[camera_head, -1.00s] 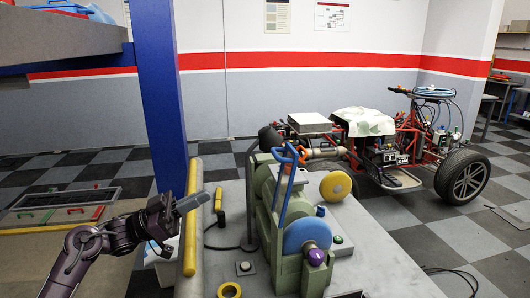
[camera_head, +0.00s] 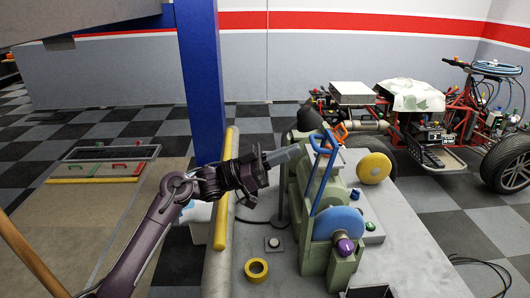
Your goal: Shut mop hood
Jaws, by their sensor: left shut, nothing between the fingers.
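I cannot pick out a mop hood for certain in this view. A wooden pole (camera_head: 32,262) slants in at the lower left; what it belongs to is out of frame. My left gripper (camera_head: 284,155) is shut and empty. It points right, in front of the blue handle (camera_head: 322,172) on the pale green bench machine (camera_head: 315,258) in the picture, and whether it touches the machine I cannot tell. My right gripper is not in view.
The grey bench (camera_head: 400,262) has a yellow bar (camera_head: 225,190) along its left edge and a yellow ring (camera_head: 257,269) on top. A blue post (camera_head: 201,85) stands behind. A panel with coloured handles (camera_head: 100,170) lies left. A stripped quad (camera_head: 425,125) stands back right.

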